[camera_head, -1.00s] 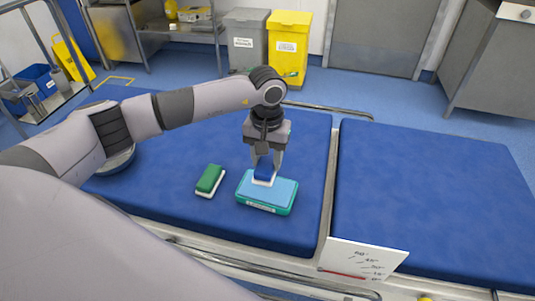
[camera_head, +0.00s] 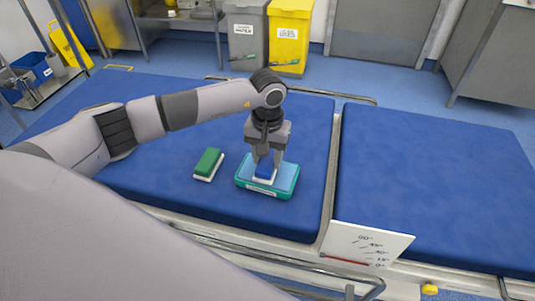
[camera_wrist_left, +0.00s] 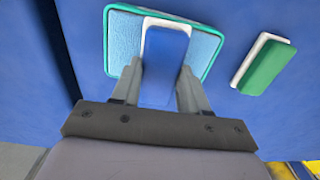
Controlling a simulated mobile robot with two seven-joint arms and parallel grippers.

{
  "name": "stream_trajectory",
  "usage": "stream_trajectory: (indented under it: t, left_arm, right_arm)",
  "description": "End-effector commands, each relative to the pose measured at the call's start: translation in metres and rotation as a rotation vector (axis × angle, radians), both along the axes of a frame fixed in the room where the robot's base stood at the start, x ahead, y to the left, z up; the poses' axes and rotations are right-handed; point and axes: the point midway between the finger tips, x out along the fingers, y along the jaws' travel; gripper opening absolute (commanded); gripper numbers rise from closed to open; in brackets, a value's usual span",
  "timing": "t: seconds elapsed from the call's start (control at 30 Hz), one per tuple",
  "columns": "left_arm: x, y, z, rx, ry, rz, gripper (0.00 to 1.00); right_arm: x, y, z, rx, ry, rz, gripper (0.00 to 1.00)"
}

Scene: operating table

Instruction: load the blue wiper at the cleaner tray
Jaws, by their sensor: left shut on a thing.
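The blue wiper (camera_head: 264,172), a blue block with a white base, is between the fingers of my left gripper (camera_head: 266,165), which is shut on it. The cleaner tray (camera_head: 284,187), teal-rimmed with a light blue pad, lies on the blue table mattress directly below. The wiper is over the pad, at or very near its surface; I cannot tell if it touches. In the left wrist view the wiper (camera_wrist_left: 166,62) lies between both fingers (camera_wrist_left: 160,85), in front of the tray (camera_wrist_left: 118,40). My right gripper does not show.
A green wiper with a white base (camera_head: 208,163) lies on the mattress (camera_head: 150,178) left of the tray. It also shows in the left wrist view (camera_wrist_left: 264,66). A white card (camera_head: 366,245) stands at the table's front edge. The right mattress (camera_head: 430,180) is clear.

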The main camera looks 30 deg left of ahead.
Motion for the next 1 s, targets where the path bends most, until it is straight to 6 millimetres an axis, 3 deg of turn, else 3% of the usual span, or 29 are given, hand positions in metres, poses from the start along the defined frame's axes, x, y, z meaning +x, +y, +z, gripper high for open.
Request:
stream_trajectory:
  t: [1.0]
  left_arm:
    - [0.0001, 0.0002, -0.0063, 0.000, 0.000, 0.000, 0.20]
  right_arm:
    - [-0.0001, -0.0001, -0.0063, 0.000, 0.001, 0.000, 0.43]
